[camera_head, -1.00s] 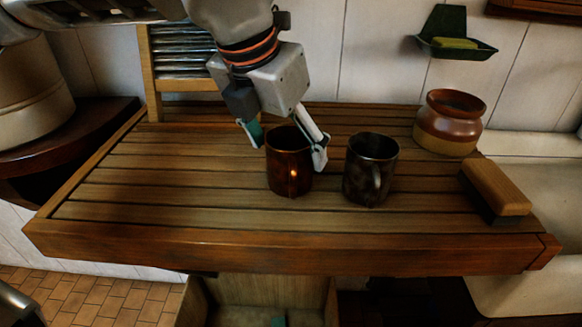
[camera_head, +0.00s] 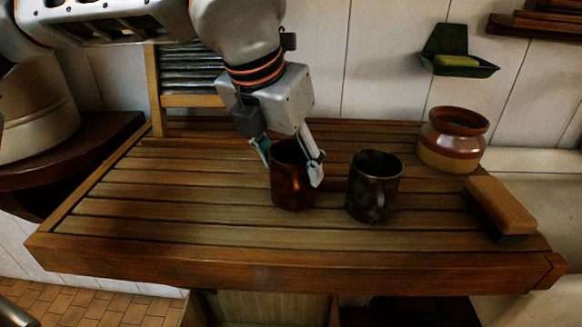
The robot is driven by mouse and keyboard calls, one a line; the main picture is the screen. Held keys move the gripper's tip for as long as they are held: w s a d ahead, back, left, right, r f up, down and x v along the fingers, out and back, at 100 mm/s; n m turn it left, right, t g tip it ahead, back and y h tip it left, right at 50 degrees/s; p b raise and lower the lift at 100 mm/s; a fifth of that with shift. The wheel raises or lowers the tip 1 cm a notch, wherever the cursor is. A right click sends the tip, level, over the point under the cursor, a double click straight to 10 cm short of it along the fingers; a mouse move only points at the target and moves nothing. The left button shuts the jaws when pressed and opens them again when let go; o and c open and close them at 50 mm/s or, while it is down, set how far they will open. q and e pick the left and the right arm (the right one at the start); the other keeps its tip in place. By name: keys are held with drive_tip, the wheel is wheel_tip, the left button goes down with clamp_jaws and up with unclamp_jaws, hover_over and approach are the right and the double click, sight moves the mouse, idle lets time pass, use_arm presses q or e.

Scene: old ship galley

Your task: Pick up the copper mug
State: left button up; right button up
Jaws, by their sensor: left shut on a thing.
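The copper mug (camera_head: 291,188) is reddish, shiny and upright on the slatted wooden board (camera_head: 165,213), left of a darker mug. My left gripper (camera_head: 291,166) comes down from above and is shut on the copper mug, one finger at its left side and the other at its right front. The fingers hide part of its rim. I cannot tell whether the mug's base is clear of the slats.
A dark metal mug (camera_head: 373,187) stands close on the right, its handle towards me. A brown and tan jar (camera_head: 453,139) and a wooden brush (camera_head: 500,208) are further right. A green soap holder (camera_head: 458,55) hangs on the wall. The board's left part is clear.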

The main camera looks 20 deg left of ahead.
use_arm(q)
wheel_tip(320, 180, up, 19)
drive_tip(key=p, duration=0.2)
drive_tip(key=shift+r+p, duration=0.2)
drive_tip(key=shift+p, duration=0.2)
idle(0.8)
